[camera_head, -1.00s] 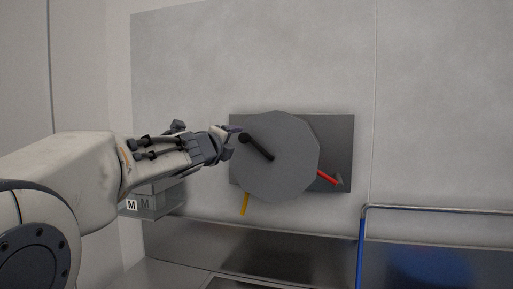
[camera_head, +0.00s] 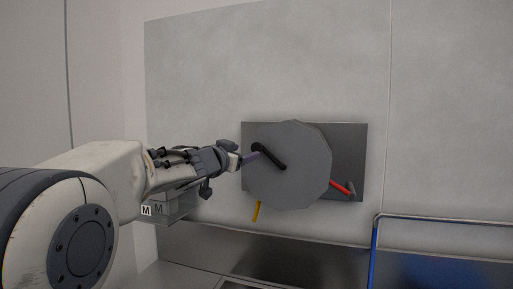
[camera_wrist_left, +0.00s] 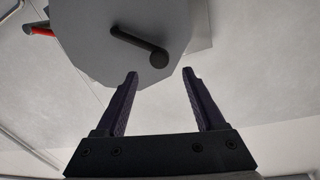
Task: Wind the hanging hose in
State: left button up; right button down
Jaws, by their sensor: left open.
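A grey many-sided reel disc (camera_head: 300,182) is mounted on a dark backplate (camera_head: 352,140) on the wall. A black crank handle (camera_head: 270,156) runs from the disc's middle to a knob at its upper left. A short yellow piece (camera_head: 258,211), perhaps the hose, hangs below the disc; its upper part is hidden. My left gripper (camera_head: 252,157) is at the disc's left edge, just beside the knob. In the left wrist view its open, empty fingers (camera_wrist_left: 160,73) point at the crank knob (camera_wrist_left: 158,57), which lies just beyond the fingertips. My right gripper is not in view.
A red lever-like piece (camera_head: 340,187) with a grey end sticks out at the disc's lower right. A grey box marked M (camera_head: 178,207) is below my left arm. A metal rail (camera_head: 440,216) with a blue post stands at lower right. The wall above is clear.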

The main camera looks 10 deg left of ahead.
aim_at(255, 148)
pick_arm(q)
jog(key=w, duration=0.3)
jog(key=w+d+p, duration=0.1)
jog(key=w, duration=0.2)
jog(key=w+p, duration=0.1)
jog(key=w, duration=0.2)
jog(key=shift+d, duration=0.3)
grip_shut()
dwell(0.9)
